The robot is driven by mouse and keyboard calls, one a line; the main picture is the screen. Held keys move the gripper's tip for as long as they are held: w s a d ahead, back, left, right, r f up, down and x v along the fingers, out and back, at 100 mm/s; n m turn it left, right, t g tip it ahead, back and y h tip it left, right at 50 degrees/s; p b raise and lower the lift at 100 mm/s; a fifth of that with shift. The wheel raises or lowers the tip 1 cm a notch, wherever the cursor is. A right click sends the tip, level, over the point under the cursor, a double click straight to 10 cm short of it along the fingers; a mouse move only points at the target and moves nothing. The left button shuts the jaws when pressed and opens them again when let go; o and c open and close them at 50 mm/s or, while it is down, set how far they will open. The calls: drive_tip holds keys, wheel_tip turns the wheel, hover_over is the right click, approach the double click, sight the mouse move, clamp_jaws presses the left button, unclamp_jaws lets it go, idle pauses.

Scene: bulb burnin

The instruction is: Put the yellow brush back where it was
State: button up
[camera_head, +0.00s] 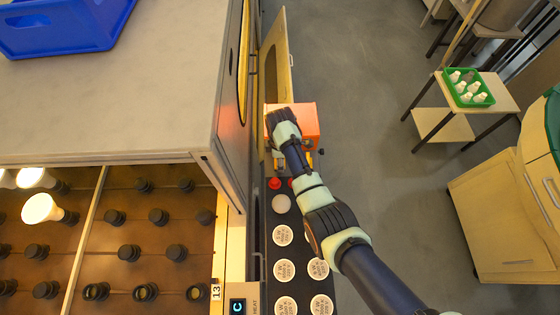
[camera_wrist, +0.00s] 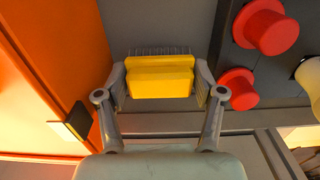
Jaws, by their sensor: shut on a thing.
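The yellow brush (camera_wrist: 160,77) is a yellow block with a dark row of bristles along its far side. It sits between the fingers of my gripper (camera_wrist: 160,85), which is shut on it in the wrist view. In the head view my gripper (camera_head: 290,150) is over the shelf strip beside the oven, by an orange box (camera_head: 305,120). The brush is mostly hidden by the arm there. A grey surface lies behind the brush; I cannot tell whether the brush touches it.
Two red knobs (camera_wrist: 265,27) stand right of the brush in the wrist view. The orange box wall is close on the left. White round labelled discs (camera_head: 283,235) fill the dark strip nearer me. A door (camera_head: 277,65) stands open beyond the box.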

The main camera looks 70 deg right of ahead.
drive_tip(key=shift+f, duration=0.65)
drive_tip(key=shift+f, duration=0.2)
drive_tip(key=o, duration=0.8)
wheel_tip(320, 180, up, 12)
drive_tip(key=p, duration=0.4)
drive_tip(key=shift+r+p, duration=0.2)
drive_tip(key=shift+p, duration=0.15)
